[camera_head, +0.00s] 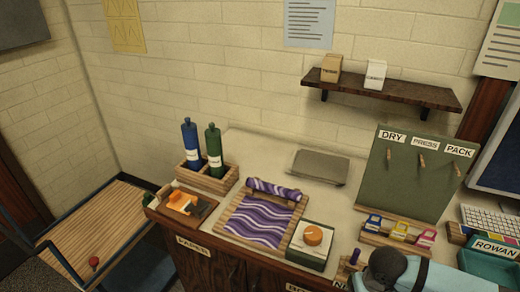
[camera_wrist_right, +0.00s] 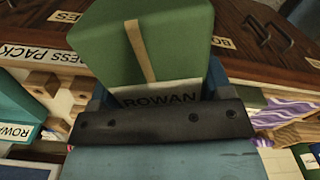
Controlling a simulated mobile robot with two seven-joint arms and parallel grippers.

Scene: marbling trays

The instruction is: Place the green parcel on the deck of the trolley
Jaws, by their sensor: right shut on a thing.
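The green parcel (camera_wrist_right: 150,45) fills the upper middle of the right wrist view. It is a green box with a tan band and a white label reading ROWAN. My right gripper (camera_wrist_right: 157,88) is shut on it, with a blue finger on each side. In the head view my right arm shows at the bottom right, but its gripper and the parcel are out of frame. The trolley, with a blue frame, stands at the left of the head view. Its slatted wooden deck (camera_head: 95,225) looks bare where it shows. My left gripper is not in view.
The bench holds a bottle rack (camera_head: 207,178), an orange-topped tray (camera_head: 185,205), a purple marbled tray (camera_head: 258,220), a grey flat slab (camera_head: 320,167) and a green DRY/PRESS/PACK board (camera_head: 410,175). A teal ROWAN tray (camera_head: 490,264) sits at right. The bench's left end stands beside the trolley.

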